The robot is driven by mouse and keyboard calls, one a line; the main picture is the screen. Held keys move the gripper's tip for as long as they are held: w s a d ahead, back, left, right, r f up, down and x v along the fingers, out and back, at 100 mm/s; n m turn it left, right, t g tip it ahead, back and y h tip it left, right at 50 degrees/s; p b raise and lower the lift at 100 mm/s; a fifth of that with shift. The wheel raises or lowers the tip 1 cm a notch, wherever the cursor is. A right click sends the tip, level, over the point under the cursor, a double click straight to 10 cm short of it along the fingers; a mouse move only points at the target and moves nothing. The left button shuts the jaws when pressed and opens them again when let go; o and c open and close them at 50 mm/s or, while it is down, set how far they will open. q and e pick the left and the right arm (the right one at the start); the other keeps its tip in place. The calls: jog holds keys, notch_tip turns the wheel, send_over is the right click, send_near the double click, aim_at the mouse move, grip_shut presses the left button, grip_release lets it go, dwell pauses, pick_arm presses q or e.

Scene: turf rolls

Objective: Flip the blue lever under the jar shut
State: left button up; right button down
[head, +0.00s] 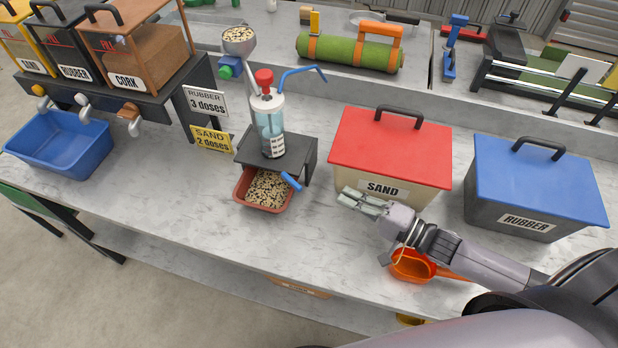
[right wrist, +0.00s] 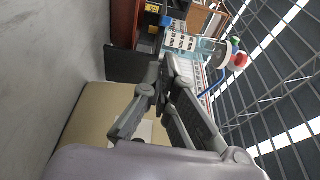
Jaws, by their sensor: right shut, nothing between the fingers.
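The clear jar (head: 268,125) with a red knob and a blue crank stands on a black stand (head: 297,152). The blue lever (head: 291,181) sticks out under the stand, angled down to the right, over a red tray (head: 240,190) of speckled granules. My right gripper (head: 354,199) is shut and empty, right of the lever and apart from it, in front of the sand box. The right wrist view shows its closed fingers (right wrist: 166,78), with the jar (right wrist: 187,42) and stand (right wrist: 128,67) beyond; a small blue piece (right wrist: 165,21) there looks like the lever. My left gripper is out of view.
The red-lidded sand box (head: 393,143) stands just behind my right gripper; the blue-lidded rubber box (head: 535,185) is further right. An orange scoop (head: 410,268) lies below my forearm. A blue bin (head: 60,145) stands left. The counter between tray and gripper is clear.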

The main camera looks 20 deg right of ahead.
aim_at(291, 181)
jog(key=shift+w+f, duration=0.15)
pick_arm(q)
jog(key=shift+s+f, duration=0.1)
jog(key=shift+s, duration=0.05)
pick_arm(e)
jog(key=p+x, duration=0.2)
jog(key=x, duration=0.7)
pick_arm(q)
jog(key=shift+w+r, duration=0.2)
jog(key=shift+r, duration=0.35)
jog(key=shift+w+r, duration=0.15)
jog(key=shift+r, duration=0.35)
pick_arm(e)
jog(key=shift+w+a, duration=0.3)
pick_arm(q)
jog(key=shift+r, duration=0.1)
pick_arm(e)
jog(key=shift+a, duration=0.15)
